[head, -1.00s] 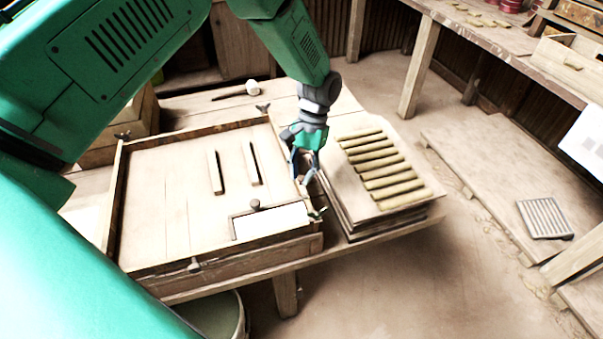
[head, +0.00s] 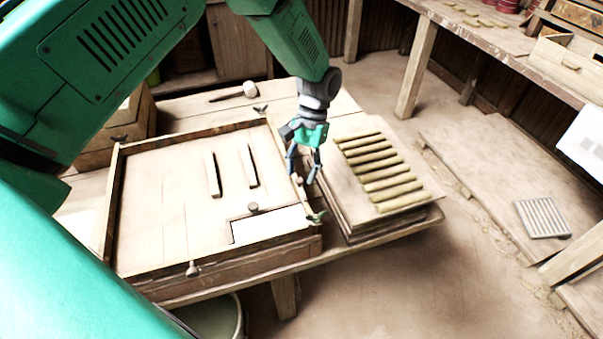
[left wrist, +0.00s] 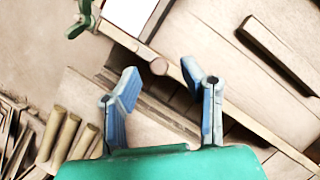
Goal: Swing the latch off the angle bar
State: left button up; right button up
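The wooden press frame (head: 155,262) lies flat on the table, with a dark L-shaped angle bar (head: 232,222) along a white rectangle at its near right corner. A knob (head: 254,206) stands on the bar. A greenish winged piece (head: 316,217), which may be the latch, sits at that corner; it also shows in the left wrist view (left wrist: 82,20). My left gripper (head: 303,176) is open and empty over the frame's right edge. My right gripper is out of view.
A stack of boards with several olive rolls (head: 380,170) stands close to the right of the frame. Two narrow strips (head: 213,174) lie inside the frame. A mallet (head: 249,89) lies behind it.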

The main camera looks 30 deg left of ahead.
pick_arm(q)
jog(key=v, duration=1)
jog(key=shift+w+r, duration=0.2)
jog(key=shift+w, duration=0.25)
jog(key=shift+f, duration=0.1)
